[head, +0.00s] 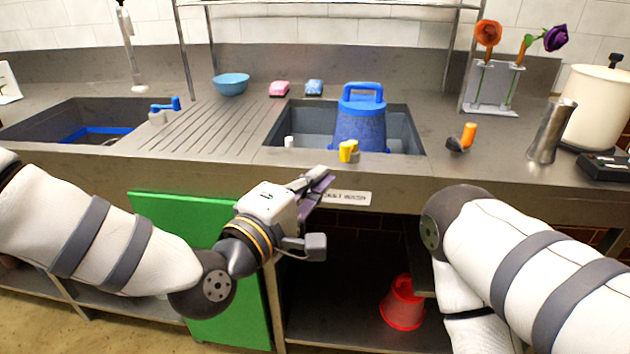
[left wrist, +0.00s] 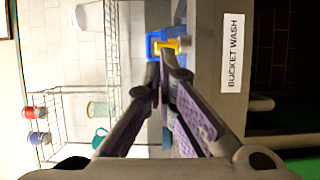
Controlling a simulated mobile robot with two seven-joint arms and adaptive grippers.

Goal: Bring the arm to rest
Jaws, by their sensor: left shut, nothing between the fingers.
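My left arm (head: 90,225) comes in from the left, bent at the wrist. My left gripper (head: 322,182) is in front of the counter's front edge, beside the label strip, shut and empty. In the left wrist view the two purple-padded fingers of the left gripper (left wrist: 165,75) come together at their tips. My right arm (head: 540,265) shows at the right, its lower part going down below the counter. The right gripper is out of view.
A blue bucket (head: 360,125) stands upside down in the sink behind the left gripper. The counter edge (head: 400,185) is close to the fingers. A green panel (head: 180,213) is below, and a red bucket (head: 403,303) is on the lower shelf. Flowers stand in a grey rack (head: 492,90).

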